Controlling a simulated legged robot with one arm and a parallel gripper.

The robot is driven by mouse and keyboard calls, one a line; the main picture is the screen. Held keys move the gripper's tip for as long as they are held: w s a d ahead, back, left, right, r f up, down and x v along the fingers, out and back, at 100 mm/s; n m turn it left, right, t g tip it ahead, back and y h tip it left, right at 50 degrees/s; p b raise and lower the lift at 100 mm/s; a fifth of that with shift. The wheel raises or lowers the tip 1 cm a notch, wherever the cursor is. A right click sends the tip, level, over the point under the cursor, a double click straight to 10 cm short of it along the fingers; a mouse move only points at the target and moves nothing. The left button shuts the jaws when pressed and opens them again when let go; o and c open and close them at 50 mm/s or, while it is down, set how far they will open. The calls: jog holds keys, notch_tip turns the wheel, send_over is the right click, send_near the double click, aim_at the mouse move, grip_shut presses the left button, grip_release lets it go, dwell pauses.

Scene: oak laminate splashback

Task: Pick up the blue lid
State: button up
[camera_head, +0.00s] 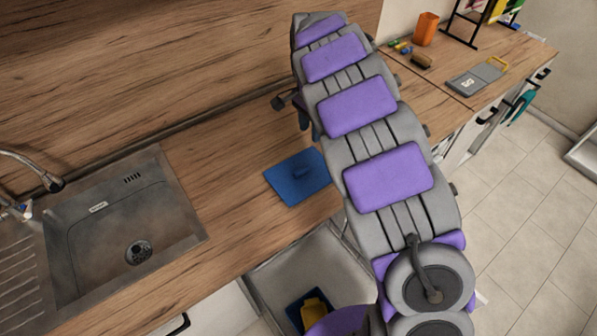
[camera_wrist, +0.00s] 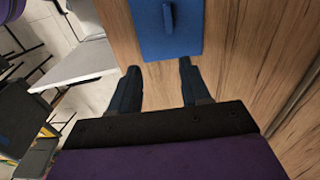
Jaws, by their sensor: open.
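The blue lid (camera_head: 297,177) is a flat square with a small raised handle, lying on the wooden counter right of the sink in the head view. It also shows at the top of the wrist view (camera_wrist: 180,38), cut off by the frame edge, with its handle pointing up and down the picture. My gripper (camera_wrist: 158,82) is open and empty, its two dark fingers pointing toward the lid's near edge. The fingertips appear short of the lid; I cannot tell their height over the counter. In the head view my arm crosses the counter and hides most of the gripper.
A steel sink (camera_head: 127,235) is at left with a tap. An open drawer (camera_head: 262,285) holding a blue container is below the counter. Counter between sink and lid is clear.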

jog(key=w+f, duration=0.1)
jog(key=b, duration=0.1)
send_near(301, 169)
jog(key=f, duration=0.1)
jog(key=d+f, duration=0.1)
jog(key=f, duration=0.1)
jog(key=f+b, duration=0.1)
jog(key=shift+w+d+f, duration=0.15)
jog(key=shift+w+d, duration=0.05)
jog(key=shift+d, duration=0.1)
jog(key=f, duration=0.1)
jog(key=a+f+b, duration=0.1)
jog(key=f, duration=0.3)
jog(key=shift+s+a, duration=0.15)
jog(key=shift+a, duration=0.2)
jog(key=shift+d+f, duration=0.1)
jog(key=shift+d, duration=0.5)
jog(key=c, duration=0.3)
jog(key=shift+a, duration=0.35)
grip_shut()
